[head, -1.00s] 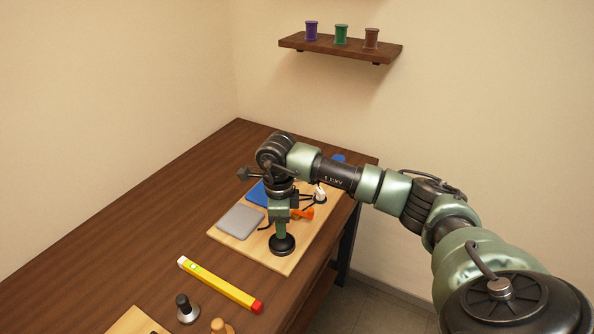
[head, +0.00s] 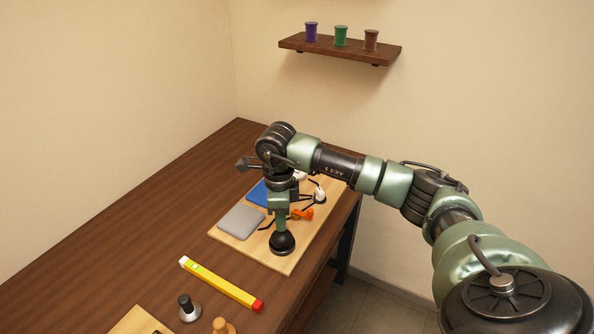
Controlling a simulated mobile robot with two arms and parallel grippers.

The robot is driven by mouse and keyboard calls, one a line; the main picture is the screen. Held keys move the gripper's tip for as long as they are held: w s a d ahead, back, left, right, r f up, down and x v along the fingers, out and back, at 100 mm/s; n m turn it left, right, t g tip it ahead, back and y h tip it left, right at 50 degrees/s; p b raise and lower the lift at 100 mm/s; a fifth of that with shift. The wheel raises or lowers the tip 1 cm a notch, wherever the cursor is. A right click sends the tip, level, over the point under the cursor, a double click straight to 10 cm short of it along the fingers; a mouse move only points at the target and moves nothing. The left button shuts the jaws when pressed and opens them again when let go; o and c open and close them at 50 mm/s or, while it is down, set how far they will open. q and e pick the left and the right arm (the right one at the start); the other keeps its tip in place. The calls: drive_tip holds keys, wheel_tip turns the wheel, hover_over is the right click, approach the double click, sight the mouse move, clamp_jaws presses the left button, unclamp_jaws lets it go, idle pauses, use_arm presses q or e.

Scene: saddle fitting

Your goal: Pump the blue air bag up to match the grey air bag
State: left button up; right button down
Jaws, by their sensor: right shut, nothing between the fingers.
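The blue air bag (head: 259,194) lies on a light wooden board, partly hidden behind my right wrist. The grey air bag (head: 241,221) lies flat-looking in front of it, to the lower left. From this angle I cannot compare their heights well. A black rounded bulb (head: 283,244) sits at the board's near end. My right gripper (head: 281,230) points straight down, shut and empty, with its tips at the top of the bulb; I cannot tell if they touch. An orange part (head: 302,214) and black tubes lie right of the gripper. My left gripper is out of view.
The wooden board (head: 273,263) rests on the brown table (head: 150,220) near its right edge. A yellow level-like bar (head: 220,283) with a red end, a black-knobbed piece (head: 188,308) and a wooden knob (head: 222,326) lie nearer. A wall shelf (head: 340,50) holds three spools.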

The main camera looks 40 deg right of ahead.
sight(282, 233)
drive_tip(key=shift+f, duration=0.1)
drive_tip(key=shift+f+b, duration=1.55)
drive_tip(key=shift+f, duration=0.15)
drive_tip(key=shift+r+p, duration=1.05)
drive_tip(key=shift+r, duration=0.75)
drive_tip(key=shift+r, duration=0.1)
drive_tip(key=shift+r+p, duration=1.5)
drive_tip(key=shift+r, duration=0.95)
